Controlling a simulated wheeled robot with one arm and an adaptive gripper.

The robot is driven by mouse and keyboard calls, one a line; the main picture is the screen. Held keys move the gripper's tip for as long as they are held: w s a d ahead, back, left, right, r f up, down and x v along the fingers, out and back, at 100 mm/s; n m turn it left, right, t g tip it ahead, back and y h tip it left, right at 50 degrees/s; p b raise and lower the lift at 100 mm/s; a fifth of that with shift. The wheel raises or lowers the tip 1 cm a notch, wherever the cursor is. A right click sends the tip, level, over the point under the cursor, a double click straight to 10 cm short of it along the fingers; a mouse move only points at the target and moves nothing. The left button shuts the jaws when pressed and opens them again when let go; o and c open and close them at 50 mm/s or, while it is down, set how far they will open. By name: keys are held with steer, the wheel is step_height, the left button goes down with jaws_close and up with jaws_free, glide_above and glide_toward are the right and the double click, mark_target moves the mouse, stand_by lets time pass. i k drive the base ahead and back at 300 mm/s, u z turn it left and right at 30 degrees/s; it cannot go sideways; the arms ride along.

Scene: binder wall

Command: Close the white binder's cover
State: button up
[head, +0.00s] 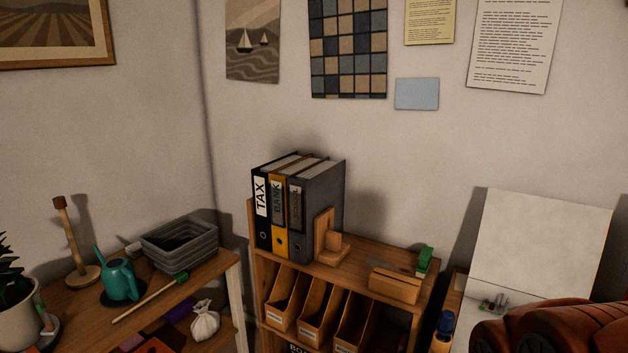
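The white binder (541,243) is at the right, partly cut off by the bottom of the view. One large white panel of it, seemingly the cover, stands raised and leans back a little near the wall. Metal ring parts (492,304) show at its foot, so it stands open. The lower part of the binder is largely hidden behind my reddish-brown arm in the lower right corner. My gripper's fingers do not show, so I cannot see where they are relative to the cover.
Left of the binder, a wooden shelf unit (262,292) holds dark and yellow upright binders (325,190), a wooden bookend (328,240) and a small wooden box (394,286). A blue-topped bottle (446,322) stands close to the binder's left. Another table (215,277) is at the left.

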mark_target(548, 249)
steer(key=z, duration=0.3)
steer(key=k, duration=0.65)
steer(key=u, duration=0.3)
steer(key=i, duration=0.9)
steer(key=z, duration=0.8)
steer(key=i, duration=0.4)
steer(key=z, duration=0.25)
